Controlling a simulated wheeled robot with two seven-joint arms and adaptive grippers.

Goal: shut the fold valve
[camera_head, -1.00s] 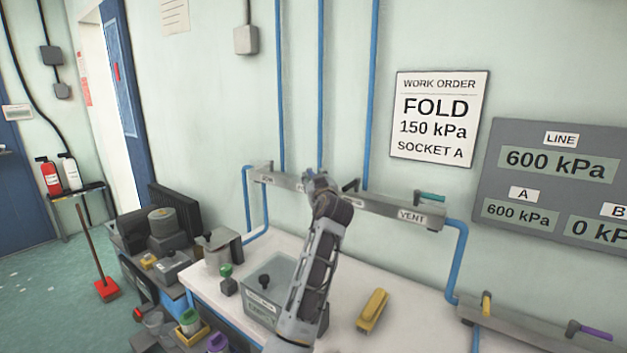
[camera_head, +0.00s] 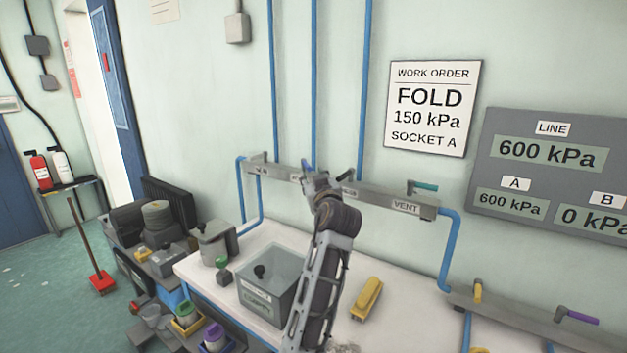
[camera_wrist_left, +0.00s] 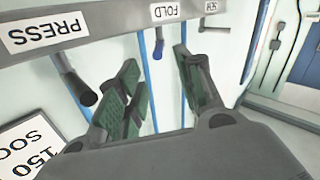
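The FOLD label (camera_wrist_left: 167,12) is at the top of the left wrist view, which shows lettering upside down. A short blue handle (camera_wrist_left: 158,48) sits just below it in the picture, in front of a blue pipe. My left gripper (camera_wrist_left: 152,85) is open and empty, its two green-padded fingers apart, with the blue handle beyond the gap between them; no contact shows. My right gripper is not in view.
A PRESS label (camera_wrist_left: 45,30) and a dark handle (camera_wrist_left: 75,82) are close beside the left fingers. The VENT valve's teal handle (camera_head: 425,186) is at the bar's right end. A grey box (camera_head: 270,283) and yellow tool (camera_head: 367,298) are on the bench below. The LINE gauge (camera_head: 550,152) reads 600 kPa.

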